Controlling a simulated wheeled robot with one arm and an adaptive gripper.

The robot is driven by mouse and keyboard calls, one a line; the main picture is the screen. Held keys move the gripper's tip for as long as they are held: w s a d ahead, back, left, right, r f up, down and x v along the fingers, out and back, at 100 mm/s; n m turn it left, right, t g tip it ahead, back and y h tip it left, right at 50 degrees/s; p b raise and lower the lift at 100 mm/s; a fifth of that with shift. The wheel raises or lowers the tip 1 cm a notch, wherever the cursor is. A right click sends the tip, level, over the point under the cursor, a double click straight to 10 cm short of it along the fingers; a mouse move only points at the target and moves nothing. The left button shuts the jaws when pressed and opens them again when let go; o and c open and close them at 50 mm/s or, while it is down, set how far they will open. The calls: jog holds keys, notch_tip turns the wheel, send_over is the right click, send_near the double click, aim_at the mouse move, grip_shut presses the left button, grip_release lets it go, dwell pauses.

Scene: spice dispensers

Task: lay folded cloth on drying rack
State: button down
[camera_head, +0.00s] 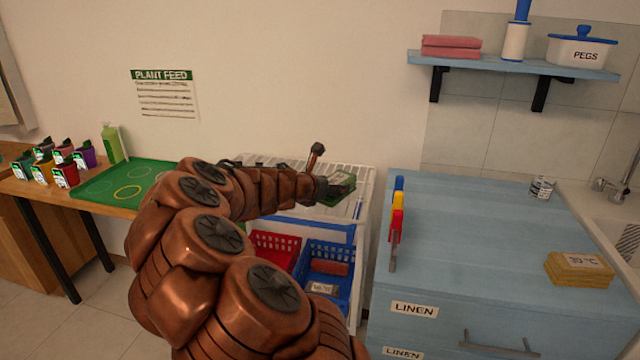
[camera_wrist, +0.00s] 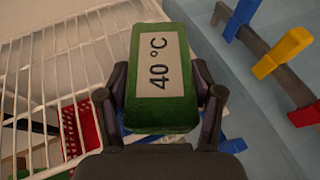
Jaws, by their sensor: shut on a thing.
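A folded green cloth (camera_wrist: 157,78) with a "40 °C" label is in my gripper (camera_wrist: 163,100) in the wrist view, one finger against each side. In the head view the cloth (camera_head: 340,190) shows at the end of my arm, over the right part of the white wire drying rack (camera_head: 357,213). The rack's bars also show at the left of the wrist view (camera_wrist: 50,65). I cannot tell whether the cloth touches the bars. My arm hides much of the rack.
Below the rack are a red basket (camera_head: 275,247) and a blue basket (camera_head: 325,262) holding cloths. A blue cabinet (camera_head: 465,230) stands at right, with coloured pegs (camera_head: 397,215) along its left edge and folded yellow cloths (camera_head: 578,268). A shelf (camera_head: 510,65) hangs above.

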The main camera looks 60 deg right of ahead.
jog(key=w+d, duration=0.1)
jog(key=w, duration=0.1)
jog(key=w+d, duration=0.2)
jog(key=w+d+f, duration=0.1)
jog(key=w+d, duration=0.1)
jog(key=shift+w+p, duration=0.4)
jog(key=shift+d+f, duration=0.1)
jog(key=shift+f, duration=1.55)
jog(key=shift+f, duration=0.1)
jog(key=shift+c, duration=0.5)
grip_release()
jog(key=v, duration=1.2)
